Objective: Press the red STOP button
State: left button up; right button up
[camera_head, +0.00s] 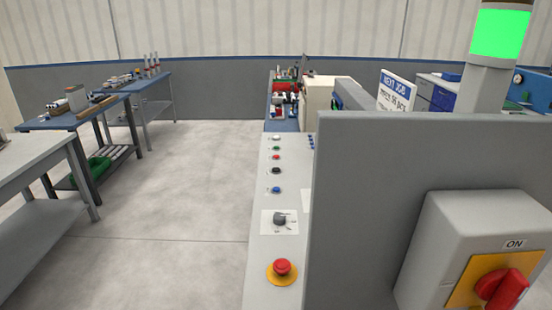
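A narrow light-grey control panel (262,235) runs away from me in the middle of the view. At the near end is a larger red mushroom button (282,267) on a yellow disc. No STOP lettering is readable on either red button. Neither of my grippers is in view.
A grey upright panel (370,180) stands right of the controls, with a red rotary switch (503,290) marked ON. A light tower (500,32) glows green. Workbenches (75,118) stand at left. Open floor (190,180) lies between.

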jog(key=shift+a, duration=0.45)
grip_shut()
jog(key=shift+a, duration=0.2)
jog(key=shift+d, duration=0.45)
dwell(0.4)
